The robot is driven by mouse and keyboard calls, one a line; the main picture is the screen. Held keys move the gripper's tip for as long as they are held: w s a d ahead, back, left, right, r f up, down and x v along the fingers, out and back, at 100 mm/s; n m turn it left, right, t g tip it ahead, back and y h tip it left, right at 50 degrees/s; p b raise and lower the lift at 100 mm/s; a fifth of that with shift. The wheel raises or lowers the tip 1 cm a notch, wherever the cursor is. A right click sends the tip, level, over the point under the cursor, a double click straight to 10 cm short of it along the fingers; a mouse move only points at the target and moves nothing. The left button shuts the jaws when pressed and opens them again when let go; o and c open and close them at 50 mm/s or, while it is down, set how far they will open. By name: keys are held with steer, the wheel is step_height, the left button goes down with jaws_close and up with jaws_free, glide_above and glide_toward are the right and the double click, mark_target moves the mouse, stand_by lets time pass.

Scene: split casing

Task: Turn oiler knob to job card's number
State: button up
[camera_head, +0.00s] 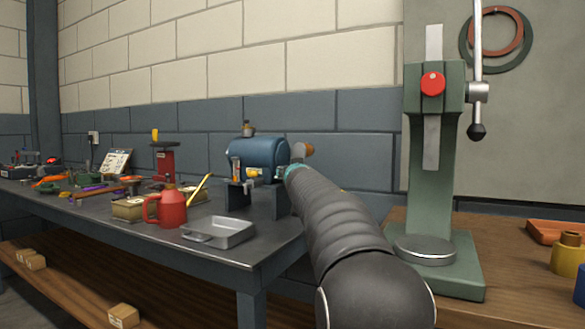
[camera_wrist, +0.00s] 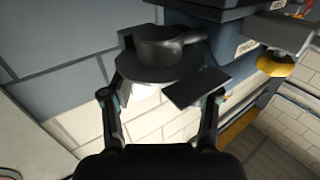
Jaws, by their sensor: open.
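A blue cylindrical casing (camera_head: 262,157) sits on a dark stand (camera_head: 265,202) at the bench's right end. A small fitting (camera_head: 247,130) stands on top of it; I cannot tell whether this is the oiler. The job card (camera_head: 117,162) leans upright farther left, its number too small to read. In the wrist view my gripper (camera_wrist: 160,94) is open, its fingers apart. A dark round part with a flat disc (camera_wrist: 160,58) shows just beyond the fingertips, with a pale round piece (camera_wrist: 145,91) below it, partly hidden. I cannot tell whether the fingers touch either. No knob marking is readable.
A red oil can (camera_head: 171,208) and a grey metal tray (camera_head: 218,232) stand in front of the casing. A green press (camera_head: 436,165) rises to the right of my arm. Tools and small parts crowd the bench's left. A yellow part (camera_wrist: 276,65) shows at the wrist view's right.

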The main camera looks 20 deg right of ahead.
steer(key=shift+w+d, duration=0.15)
steer(key=shift+w, duration=0.2)
jaws_close()
steer(key=shift+f+h+b, duration=0.2)
steer(key=shift+h+b, duration=0.1)
steer(key=shift+b, duration=0.25)
